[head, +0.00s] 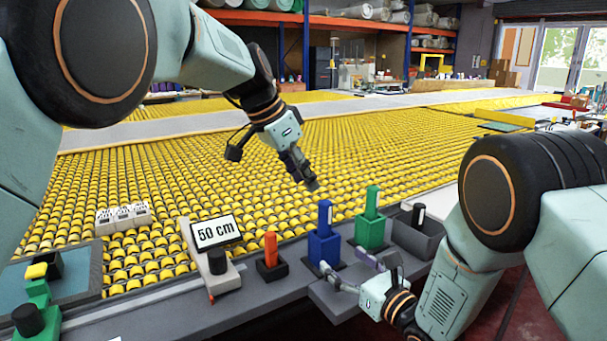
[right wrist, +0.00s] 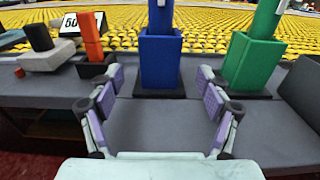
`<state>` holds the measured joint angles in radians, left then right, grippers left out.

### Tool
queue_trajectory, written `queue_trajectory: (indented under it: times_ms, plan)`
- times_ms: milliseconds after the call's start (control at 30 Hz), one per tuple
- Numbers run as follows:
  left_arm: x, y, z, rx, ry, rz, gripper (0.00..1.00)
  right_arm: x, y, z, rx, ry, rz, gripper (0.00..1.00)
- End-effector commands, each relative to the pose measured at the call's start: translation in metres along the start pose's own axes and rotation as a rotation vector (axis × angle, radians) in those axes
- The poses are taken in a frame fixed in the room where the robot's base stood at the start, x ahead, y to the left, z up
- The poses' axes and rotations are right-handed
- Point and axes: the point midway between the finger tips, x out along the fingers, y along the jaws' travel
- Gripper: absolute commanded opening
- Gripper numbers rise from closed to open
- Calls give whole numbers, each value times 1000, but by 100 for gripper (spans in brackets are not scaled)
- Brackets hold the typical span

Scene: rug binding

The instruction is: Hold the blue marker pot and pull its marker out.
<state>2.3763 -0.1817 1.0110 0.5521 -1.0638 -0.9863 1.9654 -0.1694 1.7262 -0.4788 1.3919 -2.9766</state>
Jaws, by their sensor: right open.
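The blue marker pot (head: 322,250) stands upright on the grey bench edge, its blue marker (head: 325,214) standing in it. In the right wrist view the pot (right wrist: 160,62) is straight ahead and its marker (right wrist: 160,18) is cut off by the top edge. My right gripper (head: 346,266) is open and empty, low in front of the pot. In the right wrist view its purple-padded fingers (right wrist: 161,82) are spread wide, short of the pot. My left gripper (head: 302,172) hangs above the yellow rollers, behind and higher than the pot, apart from it; its jaw opening is unclear.
A green pot with a green marker (head: 370,232) stands close right of the blue one, then a dark grey holder (head: 418,236). Left are an orange piece in a black holder (head: 271,262) and a "50 cm" sign (head: 217,231). Yellow rollers (head: 400,150) spread behind.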

Motion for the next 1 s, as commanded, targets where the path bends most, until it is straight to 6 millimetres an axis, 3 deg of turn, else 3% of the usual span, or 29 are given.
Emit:
queue_trajectory:
  times_ms: [167, 600, 1000]
  plan:
    - [-3, -1, -5, 13, 15, -8, 38, 10, 0, 0, -3, -1, 2, 77]
    - [-3, -1, -4, 11, 12, -7, 38, 68, 0, 0, -1, 0, 1, 77]
    - [-2, -1, -4, 10, 12, -7, 38, 78, 0, 0, 1, 0, 0, 77]
